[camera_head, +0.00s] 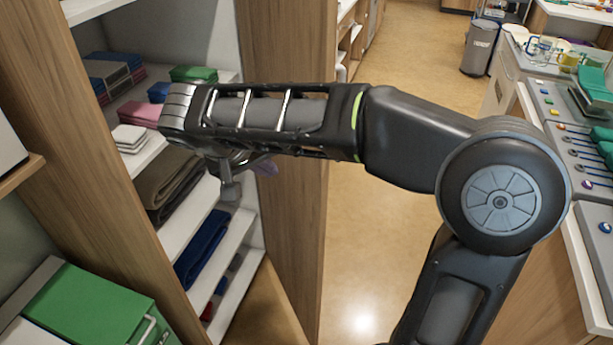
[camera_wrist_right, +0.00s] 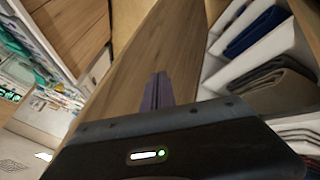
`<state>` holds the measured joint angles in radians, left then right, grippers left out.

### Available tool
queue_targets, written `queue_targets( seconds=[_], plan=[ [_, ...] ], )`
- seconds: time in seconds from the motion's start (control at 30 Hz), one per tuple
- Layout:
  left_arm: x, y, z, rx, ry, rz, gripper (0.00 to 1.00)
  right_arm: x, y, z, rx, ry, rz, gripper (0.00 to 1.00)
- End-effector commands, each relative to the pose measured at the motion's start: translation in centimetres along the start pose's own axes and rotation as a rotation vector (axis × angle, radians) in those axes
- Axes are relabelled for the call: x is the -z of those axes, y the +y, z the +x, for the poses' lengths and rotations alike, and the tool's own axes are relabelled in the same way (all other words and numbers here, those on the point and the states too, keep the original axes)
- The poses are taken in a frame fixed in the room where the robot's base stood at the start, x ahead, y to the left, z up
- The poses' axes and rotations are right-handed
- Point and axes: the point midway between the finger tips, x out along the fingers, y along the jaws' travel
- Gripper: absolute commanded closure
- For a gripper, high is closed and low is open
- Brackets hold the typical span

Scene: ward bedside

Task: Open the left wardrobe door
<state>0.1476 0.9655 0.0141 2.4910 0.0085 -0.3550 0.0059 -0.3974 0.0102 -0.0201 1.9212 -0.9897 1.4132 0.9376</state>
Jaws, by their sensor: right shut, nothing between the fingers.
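The wardrobe stands open at left in the head view, its shelves (camera_head: 225,255) uncovered. A tall wooden panel (camera_head: 290,225) stands out from the right end of the shelves like an open door; it also fills the middle of the right wrist view (camera_wrist_right: 128,75). Another wooden panel (camera_head: 60,105) borders the shelves on the left; I cannot tell if it is a door or a side wall. My right gripper (camera_head: 262,168) is shut and empty, in front of the shelves beside the right panel, mostly behind my arm. Its narrow fingers (camera_wrist_right: 157,85) overlap the panel in the wrist view; contact is unclear. My left gripper is out of view.
Folded cloths (camera_head: 175,185) lie on the shelves. A green box (camera_head: 90,300) is at lower left. A counter with instruments (camera_head: 575,150) runs along the right, with a grey bin (camera_head: 479,48) farther back. Open floor (camera_head: 375,260) lies between wardrobe and counter.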

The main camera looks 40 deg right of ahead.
Motion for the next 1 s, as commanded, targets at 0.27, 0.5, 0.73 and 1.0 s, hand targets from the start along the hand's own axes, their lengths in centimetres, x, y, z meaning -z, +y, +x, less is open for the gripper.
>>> queue_targets(
  seconds=[0.27, 0.5, 0.73, 1.0],
  plan=[
    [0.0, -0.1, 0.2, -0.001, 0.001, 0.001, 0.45, -0.1, -0.1, 0.2, 0.002, -0.001, -0.004, 1.00],
    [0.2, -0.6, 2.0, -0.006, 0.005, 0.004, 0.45, -0.3, -0.4, 1.9, 0.003, -0.001, -0.003, 1.00],
    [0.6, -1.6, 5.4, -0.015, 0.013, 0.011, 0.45, -0.5, -0.5, 5.4, 0.002, -0.002, -0.001, 1.00],
    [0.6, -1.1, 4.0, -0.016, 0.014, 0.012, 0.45, -0.1, 0.0, 10.1, 0.000, -0.004, -0.007, 1.00]
  ],
)
